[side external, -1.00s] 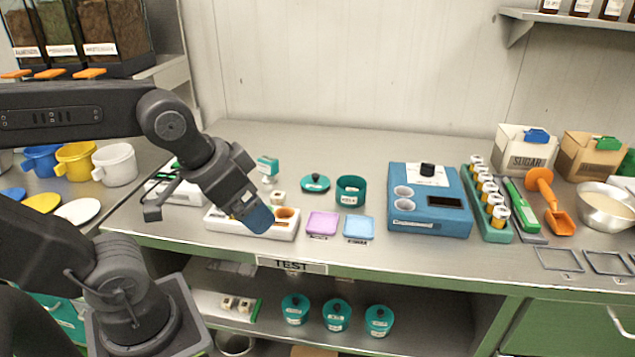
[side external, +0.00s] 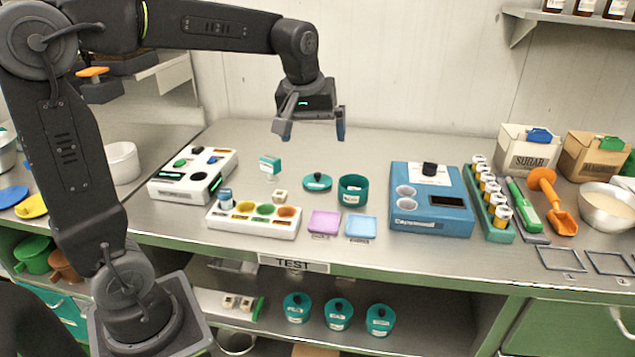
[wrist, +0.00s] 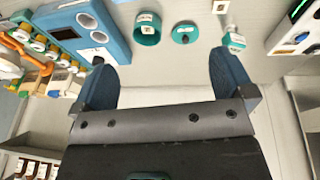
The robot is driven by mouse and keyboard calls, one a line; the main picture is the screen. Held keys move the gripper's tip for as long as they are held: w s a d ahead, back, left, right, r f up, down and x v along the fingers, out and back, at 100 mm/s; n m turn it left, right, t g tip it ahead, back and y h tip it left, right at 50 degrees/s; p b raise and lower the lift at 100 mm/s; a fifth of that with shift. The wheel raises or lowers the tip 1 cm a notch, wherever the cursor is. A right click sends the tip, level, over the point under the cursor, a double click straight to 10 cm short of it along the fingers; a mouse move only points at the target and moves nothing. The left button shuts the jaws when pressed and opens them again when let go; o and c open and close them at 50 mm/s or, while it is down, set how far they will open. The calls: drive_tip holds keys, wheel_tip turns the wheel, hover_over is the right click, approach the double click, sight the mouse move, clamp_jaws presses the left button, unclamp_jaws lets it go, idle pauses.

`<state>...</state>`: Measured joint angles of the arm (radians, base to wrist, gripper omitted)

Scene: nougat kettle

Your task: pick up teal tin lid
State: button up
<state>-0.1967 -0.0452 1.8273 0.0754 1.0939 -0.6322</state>
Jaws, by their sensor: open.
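The teal tin lid (side external: 317,181) lies flat on the metal counter, its dark knob facing up. It sits just left of the open teal tin (side external: 352,189). My gripper (side external: 311,137) is open and empty, raised above the counter behind the lid. In the wrist view the lid (wrist: 185,33) shows beyond and between the spread blue fingertips (wrist: 166,72), with the tin (wrist: 147,30) beside it. Nothing hides the lid in either view.
A blue machine (side external: 430,215) stands to the right. The counter behind the lid is clear.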

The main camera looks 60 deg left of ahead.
drive_tip(key=w+a+f+n+g, duration=0.2)
drive_tip(key=w+a+f+n, duration=0.3)
drive_tip(key=w+a, duration=0.35)
drive_tip(key=n+g, duration=0.1)
drive_tip(key=n, duration=0.3)
approach(318, 173)
drive_tip(key=f, duration=0.3)
drive_tip(key=d+f, duration=0.1)
drive_tip(key=f, duration=0.1)
drive_tip(key=shift+s+f, duration=0.1)
drive_tip(key=shift+s, duration=0.1)
drive_tip(key=shift+w+a+f, duration=0.1)
drive_tip(key=shift+a+f, duration=0.25)
drive_tip(key=shift+f, duration=0.45)
drive_tip(key=shift+s+a+f, duration=0.1)
drive_tip(key=shift+a+f, duration=0.2)
drive_tip(key=shift+f, duration=0.55)
drive_tip(key=shift+w+a+f, duration=0.1)
drive_tip(key=shift+a+f, duration=0.25)
drive_tip(key=shift+f, duration=0.45)
drive_tip(key=c, duration=0.6)
drive_tip(key=shift+r, duration=0.2)
